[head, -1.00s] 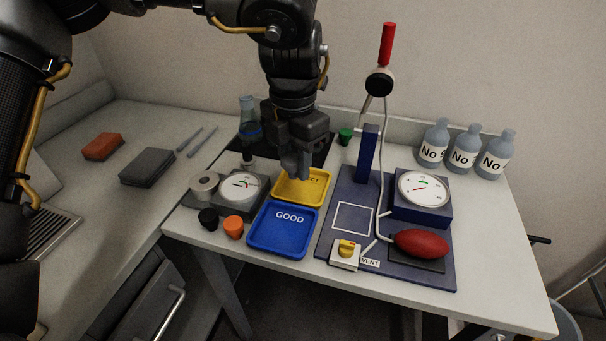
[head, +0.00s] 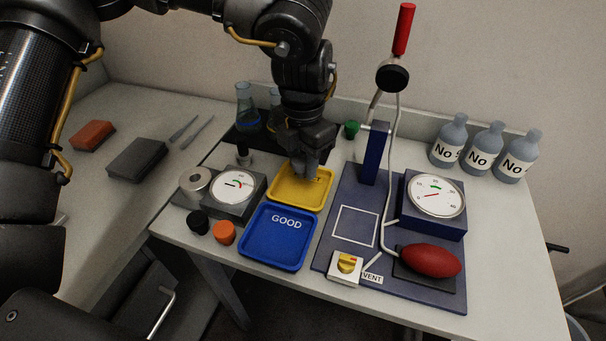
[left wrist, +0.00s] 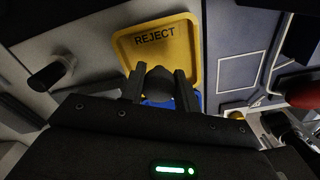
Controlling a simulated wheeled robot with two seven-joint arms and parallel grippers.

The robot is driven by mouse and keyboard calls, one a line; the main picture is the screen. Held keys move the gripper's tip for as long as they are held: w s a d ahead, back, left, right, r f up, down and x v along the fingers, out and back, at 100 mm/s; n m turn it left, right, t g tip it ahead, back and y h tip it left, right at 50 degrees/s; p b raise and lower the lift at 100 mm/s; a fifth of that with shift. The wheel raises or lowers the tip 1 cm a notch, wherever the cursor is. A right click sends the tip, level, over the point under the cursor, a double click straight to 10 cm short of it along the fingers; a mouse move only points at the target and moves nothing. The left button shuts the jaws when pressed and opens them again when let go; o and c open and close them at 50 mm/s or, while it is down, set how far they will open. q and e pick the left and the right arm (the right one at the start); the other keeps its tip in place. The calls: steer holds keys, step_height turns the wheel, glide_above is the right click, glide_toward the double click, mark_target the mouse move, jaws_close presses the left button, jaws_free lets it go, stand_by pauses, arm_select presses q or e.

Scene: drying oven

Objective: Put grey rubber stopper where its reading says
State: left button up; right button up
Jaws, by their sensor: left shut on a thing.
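My left gripper (head: 309,172) is over the yellow REJECT tray (head: 287,201). In the left wrist view, its fingers (left wrist: 159,86) are shut on a dark grey rounded piece, the grey rubber stopper (left wrist: 160,84). In the head view, the gripper mostly hides the stopper. The REJECT tray (left wrist: 190,62) looks empty where it shows. The blue GOOD tray (head: 275,250) is empty in front of it. A tester with a round white dial (head: 233,187) stands left of the trays; its needle points left. My right gripper is not in view.
A black stopper (head: 198,221) and an orange stopper (head: 224,233) stand left of the GOOD tray. A green stopper (head: 352,129) is behind. A blue rig with gauge (head: 435,195), red bulb (head: 431,261) and upright post (head: 374,155) stands right. Flasks (head: 246,108) are behind.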

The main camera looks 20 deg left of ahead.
mark_target(303, 175)
arm_select(q)
steer(key=shift+s+f, duration=0.15)
step_height(303, 175, down, 3)
steer(key=shift+f, duration=0.25)
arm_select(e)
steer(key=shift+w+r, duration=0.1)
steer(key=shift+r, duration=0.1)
arm_select(q)
steer(key=shift+f, duration=0.1)
steer(key=o, duration=1)
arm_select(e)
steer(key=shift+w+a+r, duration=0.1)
